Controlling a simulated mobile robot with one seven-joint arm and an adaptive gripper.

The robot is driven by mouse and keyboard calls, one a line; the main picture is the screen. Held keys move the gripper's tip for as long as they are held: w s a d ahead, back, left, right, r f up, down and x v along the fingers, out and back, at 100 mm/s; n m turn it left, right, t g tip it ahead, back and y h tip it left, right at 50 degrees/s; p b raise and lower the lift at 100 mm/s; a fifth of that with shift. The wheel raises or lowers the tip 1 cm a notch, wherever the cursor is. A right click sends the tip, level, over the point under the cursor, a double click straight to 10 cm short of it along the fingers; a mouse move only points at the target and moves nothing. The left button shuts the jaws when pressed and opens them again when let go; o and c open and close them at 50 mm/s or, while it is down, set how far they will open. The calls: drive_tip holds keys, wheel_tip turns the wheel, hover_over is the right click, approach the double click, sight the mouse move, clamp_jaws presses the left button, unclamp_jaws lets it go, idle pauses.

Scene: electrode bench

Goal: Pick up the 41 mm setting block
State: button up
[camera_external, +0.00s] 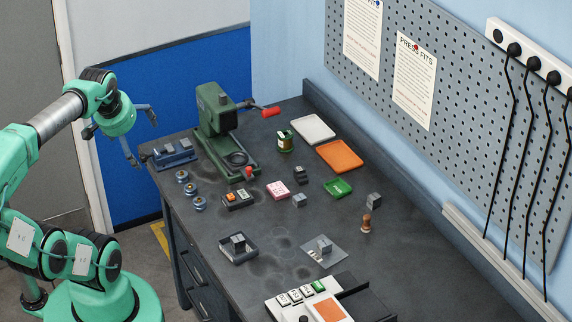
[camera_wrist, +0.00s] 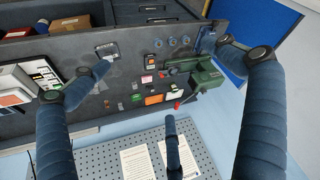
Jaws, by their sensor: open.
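Several small grey metal blocks are on the dark bench; no size mark is readable, so I cannot tell which is the 41 mm setting block. One grey block (camera_external: 238,241) stands in a dark square tray (camera_external: 250,254). Another block (camera_external: 324,245) is on a grey sheet (camera_external: 312,255). A third block (camera_external: 299,200) lies beside a pink note, and a further block (camera_external: 374,199) stands near a brown turned peg. My gripper (camera_external: 143,142) is open and empty, raised off the bench's left end, well away from the blocks. Its spread fingers also frame the wrist view (camera_wrist: 165,78).
A green press (camera_external: 213,125) with a red-ended lever stands tall at the back left. A blue vise (camera_external: 175,153) and several blue-topped spools sit on the left edge. White, orange and green trays lie toward the wall. A pegboard (camera_external: 470,120) rises behind.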

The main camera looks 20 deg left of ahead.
drive_tip(key=shift+s+a+f, duration=0.1)
drive_tip(key=shift+s+f, duration=0.1)
drive_tip(key=shift+s, duration=0.05)
drive_tip(key=c, duration=1.3)
drive_tip(key=shift+w+r, duration=0.1)
